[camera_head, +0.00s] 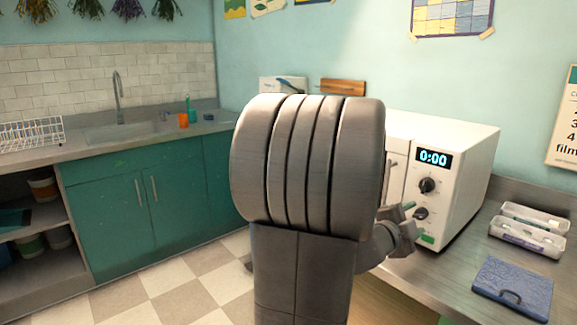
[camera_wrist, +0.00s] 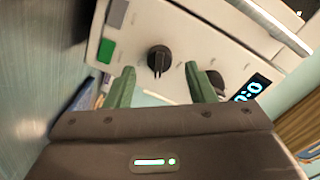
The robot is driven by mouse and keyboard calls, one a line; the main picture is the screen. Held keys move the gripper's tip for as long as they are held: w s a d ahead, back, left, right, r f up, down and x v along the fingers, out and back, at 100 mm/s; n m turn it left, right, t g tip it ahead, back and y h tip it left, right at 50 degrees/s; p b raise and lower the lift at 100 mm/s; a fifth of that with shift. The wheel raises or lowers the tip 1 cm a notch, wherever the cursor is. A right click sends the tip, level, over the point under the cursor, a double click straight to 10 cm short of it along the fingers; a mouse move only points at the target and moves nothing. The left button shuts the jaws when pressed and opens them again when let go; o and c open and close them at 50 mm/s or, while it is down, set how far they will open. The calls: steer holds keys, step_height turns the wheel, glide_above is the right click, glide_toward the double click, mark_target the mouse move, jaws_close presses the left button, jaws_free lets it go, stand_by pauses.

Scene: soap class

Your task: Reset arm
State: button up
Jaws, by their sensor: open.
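My gripper (camera_wrist: 162,90) is open and empty in the wrist view, its two green fingers apart. Between and beyond the fingers is the front panel of a white microwave, with a black knob (camera_wrist: 159,59) and a green button (camera_wrist: 106,50). In the head view, my grey arm fills the middle and hides part of the microwave (camera_head: 462,178). My gripper (camera_head: 408,212) shows partly past the arm's right side, in front of the microwave's lower knob. The microwave display reads 0:00. I cannot tell whether the fingers touch the panel.
The microwave stands on a grey counter (camera_head: 425,278). A blue folder-like item (camera_head: 513,287) and white trays (camera_head: 530,228) lie to its right. A sink (camera_head: 120,132) and teal cabinets (camera_head: 180,185) stand at the left. The checkered floor (camera_head: 190,285) in front of them is clear.

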mark_target(420, 214)
steer(key=shift+x, duration=1.3)
steer(key=shift+a, duration=0.1)
